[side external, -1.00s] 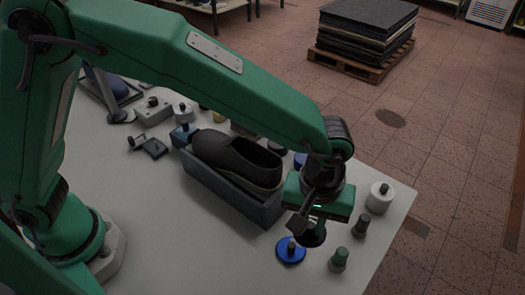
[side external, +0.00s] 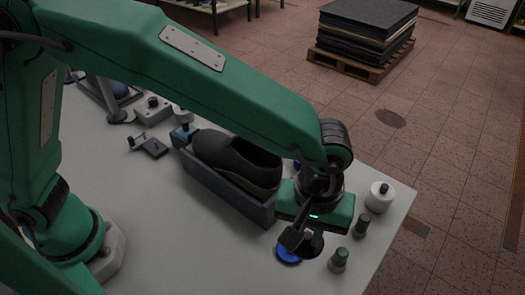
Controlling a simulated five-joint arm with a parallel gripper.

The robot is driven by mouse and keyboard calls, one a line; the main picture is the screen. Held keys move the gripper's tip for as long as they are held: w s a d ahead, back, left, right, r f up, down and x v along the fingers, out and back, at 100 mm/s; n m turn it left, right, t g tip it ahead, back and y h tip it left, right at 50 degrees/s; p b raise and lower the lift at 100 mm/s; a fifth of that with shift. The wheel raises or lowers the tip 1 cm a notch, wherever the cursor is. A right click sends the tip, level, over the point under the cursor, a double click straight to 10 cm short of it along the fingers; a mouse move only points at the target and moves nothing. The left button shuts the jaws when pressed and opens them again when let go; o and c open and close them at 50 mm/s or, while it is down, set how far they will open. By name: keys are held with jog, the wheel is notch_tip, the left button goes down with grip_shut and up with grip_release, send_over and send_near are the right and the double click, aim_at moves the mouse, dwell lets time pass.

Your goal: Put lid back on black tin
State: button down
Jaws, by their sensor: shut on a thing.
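My gripper (side external: 305,238) is low over the front right of the table, its dark jaws pointing down. It is shut on a dark round piece (side external: 313,250), which looks like the lid. A dark green upright part (side external: 318,239) shows above this piece, beside the jaws. A blue disc (side external: 287,256) lies on the table just left of it, partly covered by a jaw. The black tin cannot be told apart from the dark piece; whether it stands underneath is hidden. I cannot tell whether the dark piece touches anything below.
A grey open box (side external: 232,197) holding a dark shoe (side external: 236,163) stands left of my gripper. Green knobbed pieces (side external: 338,261) (side external: 361,226) and a white tin (side external: 380,197) stand to the right, near the table edge. The table's left front is clear.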

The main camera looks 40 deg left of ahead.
aim_at(308, 233)
jog(key=r, duration=0.5)
jog(key=shift+w+a+r, duration=0.1)
jog(key=shift+w+a, duration=0.05)
jog(key=shift+w, duration=0.2)
jog(key=w+a+n, duration=0.6)
jog(key=w+a, duration=1.8)
jog(key=shift+w+a+f, duration=0.1)
jog(key=shift+a+f, duration=0.1)
jog(key=shift+f, duration=1.3)
jog(key=shift+w+a+f, duration=0.1)
jog(key=shift+a+f, duration=0.05)
jog(key=shift+f, duration=1.3)
jog(key=shift+f, duration=0.1)
jog(key=shift+f, duration=3.05)
jog(key=shift+f, duration=0.15)
